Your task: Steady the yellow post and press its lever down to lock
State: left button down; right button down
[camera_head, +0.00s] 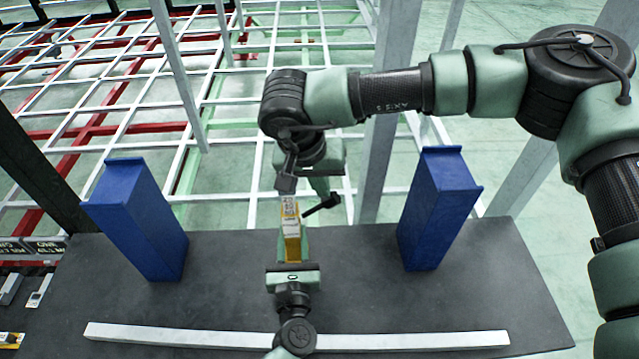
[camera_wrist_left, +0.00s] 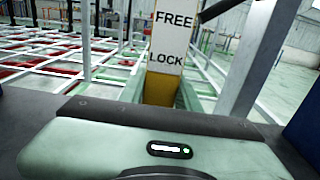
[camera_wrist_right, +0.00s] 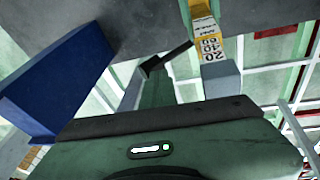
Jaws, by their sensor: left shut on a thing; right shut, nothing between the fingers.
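The yellow post (camera_head: 291,243) stands upright on the dark table, with a white label and a grey top. In the left wrist view the label (camera_wrist_left: 168,38) reads FREE above LOCK. The black lever (camera_head: 322,206) sticks out to the right of the post, tilted upward, beside FREE. It also shows in the right wrist view (camera_wrist_right: 168,58). My left gripper (camera_head: 292,264) is shut on the post, low down from the near side. My right gripper (camera_head: 324,188) is shut and empty, its tip just above the lever's outer end; I cannot tell whether they touch.
Blue blocks stand left (camera_head: 140,222) and right (camera_head: 436,210) of the post. A long white bar (camera_head: 400,339) lies along the table's near edge. A white frame lattice (camera_head: 100,95) with red beams fills the space beyond the table (camera_head: 225,285).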

jog(key=shift+d+f, duration=0.15)
jog(key=shift+d, duration=0.1)
jog(key=shift+d+f+y, duration=0.3)
jog(key=shift+d+y, duration=0.2)
jog(key=shift+y, duration=0.05)
jog(key=shift+d+f+y, duration=0.25)
jog(key=shift+d+y, duration=0.2)
jog(key=shift+y, duration=0.1)
pick_arm(q)
jog(key=shift+a, duration=0.1)
pick_arm(e)
jog(key=d+f+m+y, duration=0.1)
jog(key=d+f+y, duration=0.3)
jog(key=f, duration=0.4)
jog(key=shift+f+y, duration=0.2)
jog(key=shift+y, duration=0.7)
jog(key=shift+a, duration=0.15)
